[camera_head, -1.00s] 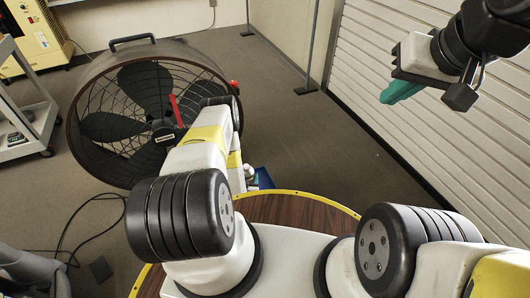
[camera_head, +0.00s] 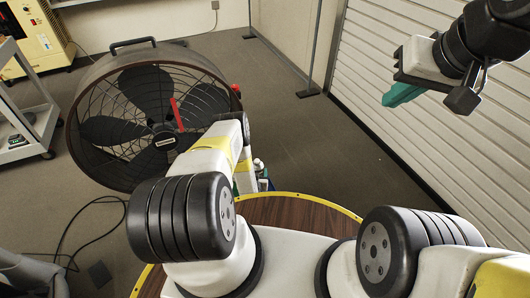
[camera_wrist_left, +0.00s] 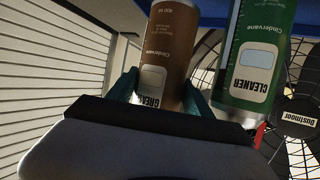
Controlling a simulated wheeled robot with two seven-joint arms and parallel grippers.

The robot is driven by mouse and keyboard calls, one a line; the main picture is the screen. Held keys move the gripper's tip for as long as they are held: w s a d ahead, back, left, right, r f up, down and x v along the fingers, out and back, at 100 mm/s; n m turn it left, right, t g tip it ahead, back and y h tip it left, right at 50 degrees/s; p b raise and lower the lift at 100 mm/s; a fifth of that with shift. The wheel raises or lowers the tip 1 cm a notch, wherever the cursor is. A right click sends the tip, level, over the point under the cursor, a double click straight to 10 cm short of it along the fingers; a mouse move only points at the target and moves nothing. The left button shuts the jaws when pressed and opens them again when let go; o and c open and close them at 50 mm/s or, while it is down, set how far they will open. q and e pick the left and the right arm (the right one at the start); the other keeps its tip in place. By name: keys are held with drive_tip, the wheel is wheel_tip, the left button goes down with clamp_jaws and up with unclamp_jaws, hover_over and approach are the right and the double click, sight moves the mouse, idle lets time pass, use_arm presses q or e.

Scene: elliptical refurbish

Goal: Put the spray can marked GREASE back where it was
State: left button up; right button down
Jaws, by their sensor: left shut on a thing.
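The brown spray can marked GREASE (camera_wrist_left: 172,45) shows upside down in the left wrist view. My left gripper (camera_wrist_left: 158,92) is shut on it, with a teal finger on each side. A green can marked CLEANER (camera_wrist_left: 256,60) is close beside it on the right of that view. In the head view my left arm hides its gripper and the GREASE can. My right gripper (camera_head: 404,92) is raised at the upper right, with nothing visible in it. Its teal fingers overlap from this angle, so I cannot tell their opening.
A blue edge (camera_wrist_left: 215,20) runs behind the cans. A large drum fan (camera_head: 150,112) stands on the floor beyond my left arm. A white cart (camera_head: 28,125) is at the left. A ribbed white shutter (camera_head: 425,150) lines the right. Floor between fan and shutter is clear.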

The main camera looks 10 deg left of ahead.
use_arm(q)
drive_tip(key=shift+w, duration=0.75)
drive_tip(key=shift+f, duration=1.8)
drive_tip(key=shift+f, duration=0.15)
drive_tip(key=o, duration=1.3)
drive_tip(key=shift+c, duration=0.2)
